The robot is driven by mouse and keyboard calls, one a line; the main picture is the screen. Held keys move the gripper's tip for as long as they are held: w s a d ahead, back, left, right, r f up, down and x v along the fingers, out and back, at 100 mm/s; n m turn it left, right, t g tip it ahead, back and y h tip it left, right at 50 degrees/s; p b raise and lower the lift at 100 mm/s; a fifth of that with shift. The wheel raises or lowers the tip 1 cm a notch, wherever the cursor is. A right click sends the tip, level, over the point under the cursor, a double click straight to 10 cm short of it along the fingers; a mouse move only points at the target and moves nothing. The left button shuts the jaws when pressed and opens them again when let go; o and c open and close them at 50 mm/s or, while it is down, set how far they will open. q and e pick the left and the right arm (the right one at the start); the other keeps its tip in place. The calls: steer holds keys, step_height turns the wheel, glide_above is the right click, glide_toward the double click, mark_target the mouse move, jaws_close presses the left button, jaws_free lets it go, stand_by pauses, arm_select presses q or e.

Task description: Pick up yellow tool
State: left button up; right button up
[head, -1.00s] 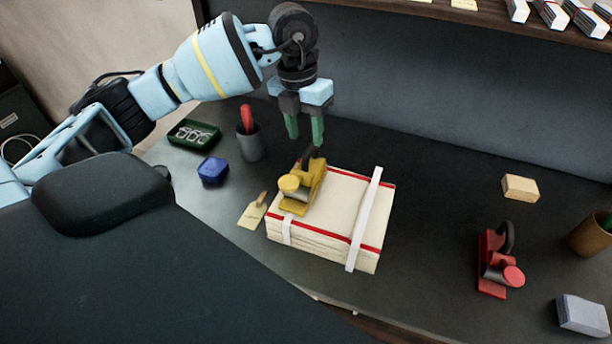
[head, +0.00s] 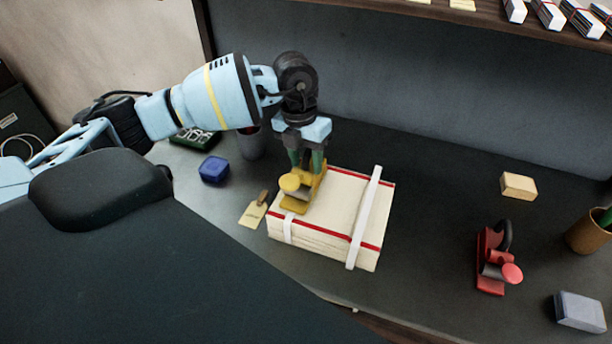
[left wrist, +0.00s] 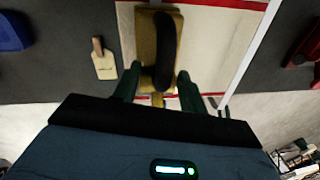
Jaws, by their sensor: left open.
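The yellow tool (head: 299,190) lies on the left part of a cream cloth stack (head: 345,207) with red edge stripes and white straps. My left gripper (head: 308,163) is open, with its green fingers down at the tool's far end. In the left wrist view the yellow tool (left wrist: 147,50), with its black curved handle (left wrist: 164,50), lies between and ahead of the two open green fingers (left wrist: 157,85). I cannot tell whether the fingers touch it. My right gripper is not in view.
A tan tag (head: 254,212) lies left of the stack, with a blue box (head: 214,170) behind it. A red tool (head: 493,262), a tan block (head: 519,186), a grey block (head: 580,311) and a brown cup (head: 590,232) stand right. The table between is clear.

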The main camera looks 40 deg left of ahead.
arm_select(q)
jaws_close()
steer(key=shift+d+f, duration=0.1)
stand_by(1.2)
